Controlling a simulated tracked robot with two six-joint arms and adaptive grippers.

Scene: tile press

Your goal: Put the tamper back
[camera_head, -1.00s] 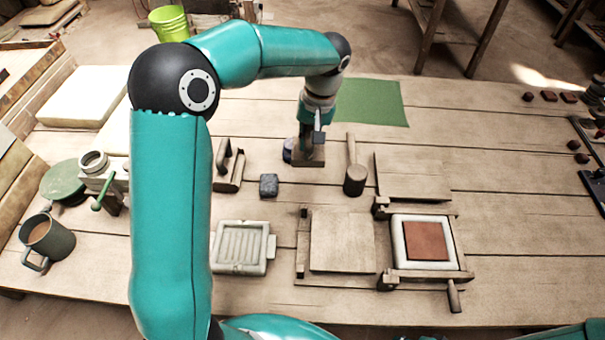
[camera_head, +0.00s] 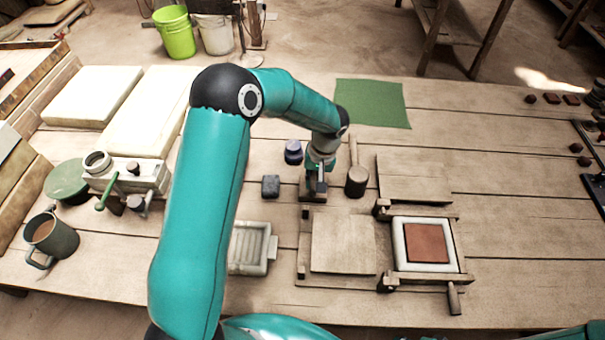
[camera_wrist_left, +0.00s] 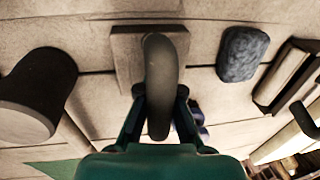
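The tamper (camera_head: 306,194) has a flat wooden base and a dark, rounded upright handle. In the left wrist view its handle (camera_wrist_left: 161,75) stands between my fingers, with the base (camera_wrist_left: 127,58) beyond it. My left gripper (camera_head: 317,186) is shut on the handle. The tamper is just behind the wooden board on the left of the press; I cannot tell whether its base touches the table. The tile press (camera_head: 431,278) stands open at the right, with a red-brown tile (camera_head: 427,243) in its white frame. My right gripper is out of view.
A mallet (camera_head: 356,182) lies close to the tamper's right. A dark blue block (camera_head: 270,186) is on its left, and a small dark jar (camera_head: 293,152) behind. A pale ribbed mould (camera_head: 250,245) is partly behind my left arm. A green cloth (camera_head: 372,103) lies farther back.

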